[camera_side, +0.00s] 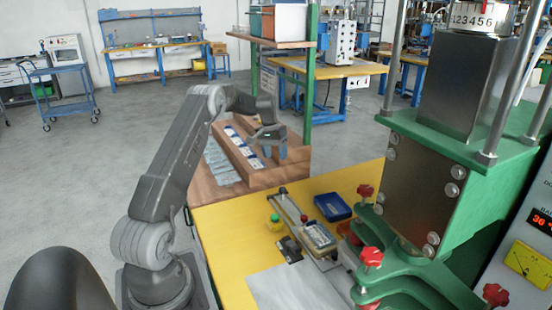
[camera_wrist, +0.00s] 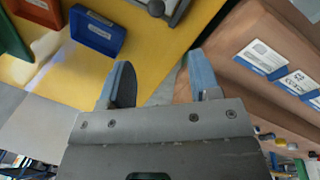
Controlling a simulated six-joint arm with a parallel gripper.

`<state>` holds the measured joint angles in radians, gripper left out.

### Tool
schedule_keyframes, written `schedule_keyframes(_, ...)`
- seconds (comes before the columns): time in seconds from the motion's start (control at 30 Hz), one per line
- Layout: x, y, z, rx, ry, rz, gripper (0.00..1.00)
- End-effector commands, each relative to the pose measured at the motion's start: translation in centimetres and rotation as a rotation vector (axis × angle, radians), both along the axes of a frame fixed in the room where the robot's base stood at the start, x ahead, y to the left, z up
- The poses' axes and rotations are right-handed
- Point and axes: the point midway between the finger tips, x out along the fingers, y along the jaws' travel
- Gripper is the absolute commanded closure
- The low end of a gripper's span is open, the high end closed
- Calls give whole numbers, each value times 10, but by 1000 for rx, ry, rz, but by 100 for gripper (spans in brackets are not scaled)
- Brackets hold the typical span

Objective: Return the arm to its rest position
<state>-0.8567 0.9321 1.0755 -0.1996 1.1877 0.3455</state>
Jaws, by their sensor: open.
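My gripper (camera_side: 282,142) is raised at the end of my arm, over the wooden stepped rack beside the yellow table. In the wrist view my gripper (camera_wrist: 163,88) shows two blue-grey fingers spread apart with nothing between them. My arm is bent, with the upper link leaning up and the forearm reaching right. No object touches the fingers in either view.
The wooden rack (camera_side: 203,184) holds several blue-and-white cards. A green press (camera_side: 440,190) with red knobs stands right.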

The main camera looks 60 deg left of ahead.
Motion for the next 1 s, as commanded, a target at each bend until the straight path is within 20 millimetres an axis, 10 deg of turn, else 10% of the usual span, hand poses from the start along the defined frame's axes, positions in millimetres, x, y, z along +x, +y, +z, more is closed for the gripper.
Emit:
schedule_keyframes(0.37, 10, -27, 29, 27, -11, -32, 43)
schedule_keyframes(0.67, 10, -161, 133, 140, -72, -169, 43)
schedule_keyframes(1.0, -65, -311, 200, 247, -191, -323, 43)
